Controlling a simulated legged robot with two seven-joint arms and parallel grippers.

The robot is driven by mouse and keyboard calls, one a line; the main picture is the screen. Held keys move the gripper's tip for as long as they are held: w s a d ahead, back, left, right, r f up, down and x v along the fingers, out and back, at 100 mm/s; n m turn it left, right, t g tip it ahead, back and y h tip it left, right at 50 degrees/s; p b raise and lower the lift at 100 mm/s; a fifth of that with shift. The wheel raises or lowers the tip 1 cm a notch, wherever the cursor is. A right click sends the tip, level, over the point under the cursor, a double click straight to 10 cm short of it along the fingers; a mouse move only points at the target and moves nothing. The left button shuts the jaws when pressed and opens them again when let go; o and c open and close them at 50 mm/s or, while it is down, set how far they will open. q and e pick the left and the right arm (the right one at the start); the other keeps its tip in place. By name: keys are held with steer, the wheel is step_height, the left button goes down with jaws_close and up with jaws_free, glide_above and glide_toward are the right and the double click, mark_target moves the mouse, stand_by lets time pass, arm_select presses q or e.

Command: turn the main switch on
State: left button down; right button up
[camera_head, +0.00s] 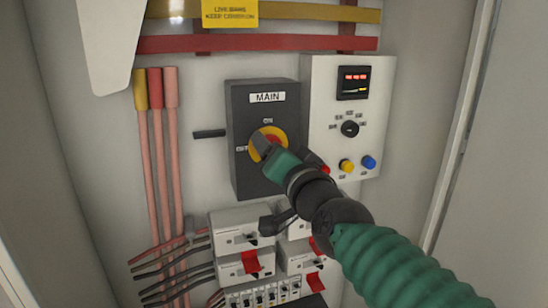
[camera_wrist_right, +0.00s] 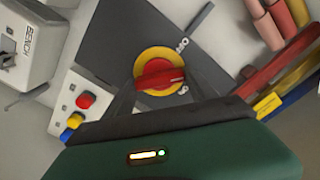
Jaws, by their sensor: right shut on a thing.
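The main switch is a dark grey box (camera_head: 238,110) labelled MAIN, with a red knob on a yellow disc (camera_head: 277,131). ON is marked above the disc and OFF at its left. In the right wrist view the red knob (camera_wrist_right: 160,75) sits on the yellow disc (camera_wrist_right: 148,55); its handle appears to point between the two marks. My right gripper (camera_head: 262,147) reaches in from the lower right and is shut on the knob, hiding much of it in the head view. Its dark fingers (camera_wrist_right: 160,90) lie on either side of the knob. My left gripper is not in view.
A light panel (camera_head: 328,90) with a display, a dial and coloured buttons adjoins the switch at right. Breakers (camera_head: 235,230) with red levers sit below. Red and yellow bars (camera_head: 200,43) run above, and pink cables (camera_head: 157,140) hang at left. Cabinet walls flank both sides.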

steer(key=shift+f+m+b, duration=0.2)
steer(key=shift+m+b, duration=0.25)
steer(key=shift+m, duration=2)
steer(key=shift+f+m+b, duration=0.2)
steer(key=shift+m+b, duration=0.2)
steer(key=shift+m, duration=2.05)
steer(key=shift+f, duration=0.1)
steer(key=o, duration=1.2)
steer(key=shift+d, duration=0.1)
steer(key=shift+o, duration=0.8)
steer(key=shift+d+r, duration=0.2)
steer(key=shift+w+f, duration=0.1)
